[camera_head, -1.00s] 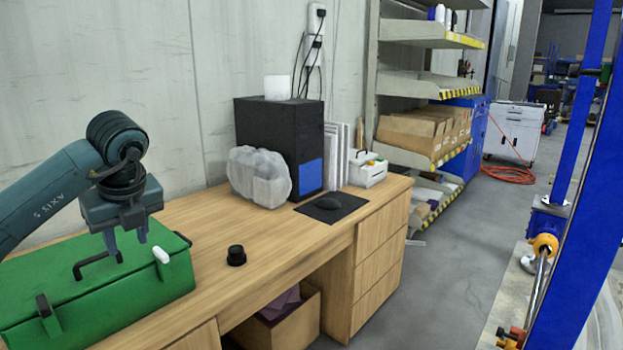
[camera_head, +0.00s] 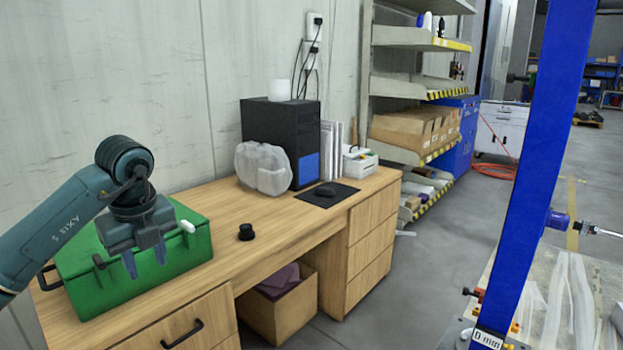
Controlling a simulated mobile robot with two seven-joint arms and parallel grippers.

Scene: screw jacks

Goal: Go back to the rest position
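My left gripper (camera_head: 146,264) hangs in front of and over the green toolbox (camera_head: 110,292) at the left end of the wooden desk. Its two fingers point down and stand apart with nothing visible between them. Whether the fingertips touch the box cannot be told. My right gripper is out of view. A blue upright post (camera_head: 545,160) of a lift or frame stands at the right.
The wooden desk (camera_head: 213,279) bears a small black knob-like object (camera_head: 245,232), a wrapped clear bundle (camera_head: 262,168), a black computer case (camera_head: 281,130) and a mouse. A cardboard box (camera_head: 283,311) sits under it. Shelves (camera_head: 420,92) stand behind. Grey floor (camera_head: 430,270) is open between desk and post.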

